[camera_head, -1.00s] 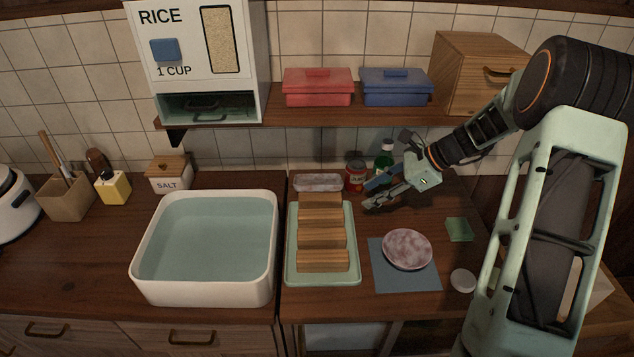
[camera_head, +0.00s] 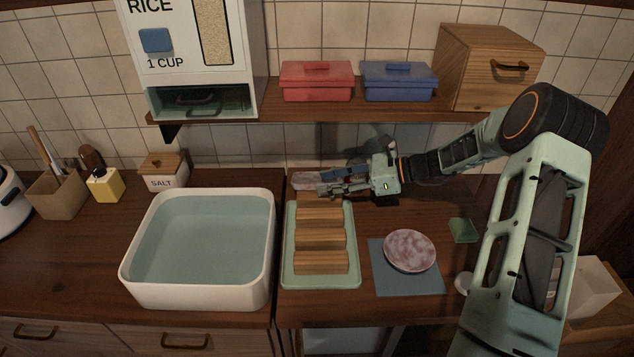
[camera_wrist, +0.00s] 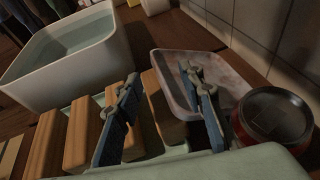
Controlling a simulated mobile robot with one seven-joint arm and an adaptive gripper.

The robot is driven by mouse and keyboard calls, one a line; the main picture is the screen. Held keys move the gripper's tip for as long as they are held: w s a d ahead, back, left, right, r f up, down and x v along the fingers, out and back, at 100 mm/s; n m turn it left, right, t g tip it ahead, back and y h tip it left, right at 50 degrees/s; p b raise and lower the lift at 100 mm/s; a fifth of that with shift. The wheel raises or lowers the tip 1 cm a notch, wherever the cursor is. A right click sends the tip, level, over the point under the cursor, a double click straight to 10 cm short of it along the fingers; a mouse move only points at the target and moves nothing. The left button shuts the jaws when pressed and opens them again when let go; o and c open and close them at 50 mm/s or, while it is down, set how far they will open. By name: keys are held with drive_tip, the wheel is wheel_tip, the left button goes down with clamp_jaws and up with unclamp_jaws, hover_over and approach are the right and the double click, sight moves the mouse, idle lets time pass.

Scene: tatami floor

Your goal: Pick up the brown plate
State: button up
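No plainly brown plate shows. A round mottled pinkish-brown plate (camera_head: 410,250) lies on a blue-grey cloth (camera_head: 380,285) at the right of the counter. A small rectangular dish (camera_head: 304,180) of similar mottled colour sits at the back, behind the wooden rack, and shows in the wrist view (camera_wrist: 228,72). My gripper (camera_head: 323,183) is open and empty beside this dish. In the wrist view, one finger overlaps the dish and the other is over the wooden slats; contact cannot be told. The round plate is out of the wrist view.
A rack of wooden slats (camera_head: 320,238) stands on a pale green tray (camera_head: 288,272). A water-filled white basin (camera_head: 145,290) is to its left. A red-brown jar (camera_wrist: 273,118) stands close to the dish. A shelf (camera_head: 400,113) hangs above my gripper.

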sight(314, 185)
drive_tip(key=x, duration=0.4)
drive_tip(key=shift+a, duration=0.35)
drive_tip(key=c, duration=0.9)
clamp_jaws()
drive_tip(key=shift+s+d+f, duration=0.1)
